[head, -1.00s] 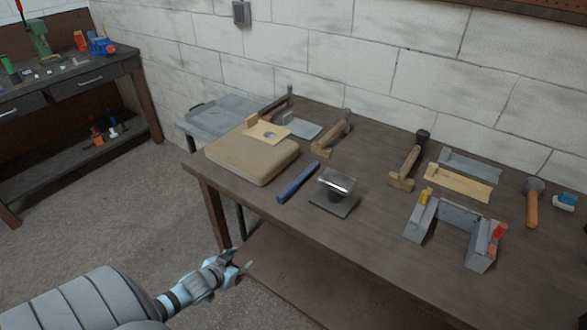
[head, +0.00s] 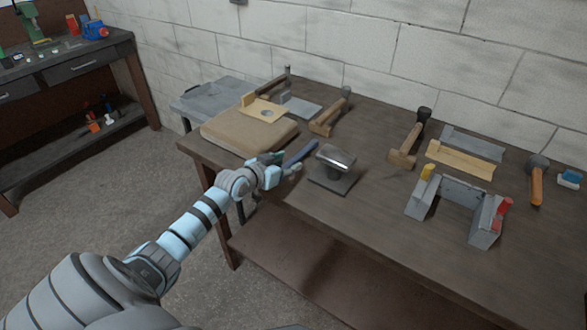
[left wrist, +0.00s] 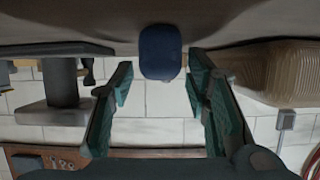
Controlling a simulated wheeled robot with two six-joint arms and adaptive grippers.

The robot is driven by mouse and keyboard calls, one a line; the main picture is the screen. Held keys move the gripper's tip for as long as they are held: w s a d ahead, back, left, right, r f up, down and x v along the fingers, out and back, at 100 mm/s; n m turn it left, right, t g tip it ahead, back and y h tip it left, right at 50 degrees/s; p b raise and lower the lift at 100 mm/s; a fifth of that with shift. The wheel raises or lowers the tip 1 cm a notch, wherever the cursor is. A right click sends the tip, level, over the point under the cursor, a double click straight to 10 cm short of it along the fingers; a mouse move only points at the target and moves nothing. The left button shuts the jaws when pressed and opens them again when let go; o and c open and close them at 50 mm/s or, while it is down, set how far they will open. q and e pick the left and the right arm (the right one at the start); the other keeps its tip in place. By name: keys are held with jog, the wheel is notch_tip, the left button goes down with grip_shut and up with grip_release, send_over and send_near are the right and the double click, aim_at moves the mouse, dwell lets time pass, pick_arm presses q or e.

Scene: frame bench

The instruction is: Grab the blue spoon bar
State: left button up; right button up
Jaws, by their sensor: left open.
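The blue spoon bar (head: 304,152) lies on the bench near its front edge, between the tan pad and the small metal stake. My left gripper (head: 283,165) is at the near end of the bar and hides part of it in the head view. In the left wrist view the bar's end (left wrist: 160,52) shows as a dark blue rounded block between the two spread fingers (left wrist: 160,88). The gripper is open, and a gap shows on each side of the bar. My right gripper is not in view.
The tan pad (head: 243,142) is left of the bar, and the metal stake on its dark base (head: 331,180) is close on the right. Several hammers and a grey U-shaped frame (head: 457,192) stand farther right. The bench's front edge passes just under my left gripper.

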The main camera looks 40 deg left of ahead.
pick_arm(q)
jog(key=shift+w+f, duration=0.3)
jog(key=shift+w, duration=0.3)
jog(key=shift+r, duration=0.1)
grip_shut()
jog(key=shift+r, duration=0.1)
